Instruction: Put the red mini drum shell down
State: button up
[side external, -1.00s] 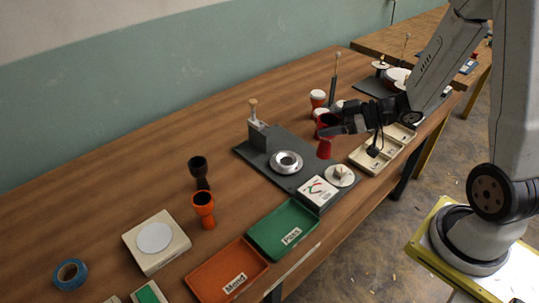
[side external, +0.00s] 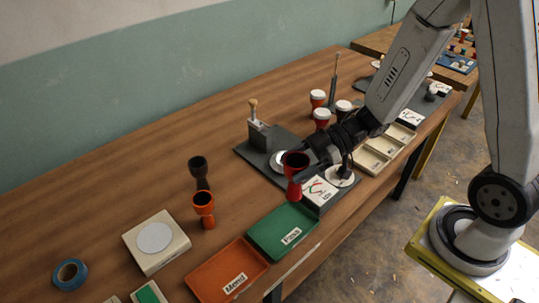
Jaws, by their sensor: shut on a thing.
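The red mini drum shell (side external: 294,176) is goblet-shaped with a dark open top and stands upright in the grip of my gripper (side external: 301,170). My gripper reaches in from the right and is shut on the shell. The metal ring seat (side external: 277,160) on the plate is partly hidden by the shell and my gripper.
An orange Mend tray (side external: 228,270) lies left of the green one. An orange shell (side external: 204,211) and a dark brown shell (side external: 199,173) stand to the left. A white round-topped scale (side external: 155,239) is further left. Several white-topped red drums (side external: 318,99) stand behind.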

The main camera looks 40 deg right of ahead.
jog(key=s+a+f+n+g, duration=0.1)
jog(key=s+a+n+g, duration=0.6)
jog(key=s+a, duration=0.3)
jog(key=shift+s+a+g+y, duration=0.25)
jog(key=shift+a+g, duration=0.35)
jog(key=shift+a, duration=0.35)
jog(key=shift+w, duration=0.1)
jog(key=w+a+f, duration=0.7)
jog(key=w+f, duration=0.2)
jog(key=w, duration=0.2)
jog(key=shift+w+a+f, duration=0.15)
jog(key=shift+a+f, duration=0.05)
jog(key=shift+w+a+f, duration=0.1)
jog(key=shift+w+f, duration=0.05)
jog(key=shift+f, duration=0.75)
jog(key=shift+w+f, duration=0.1)
jog(key=shift+f, duration=0.8)
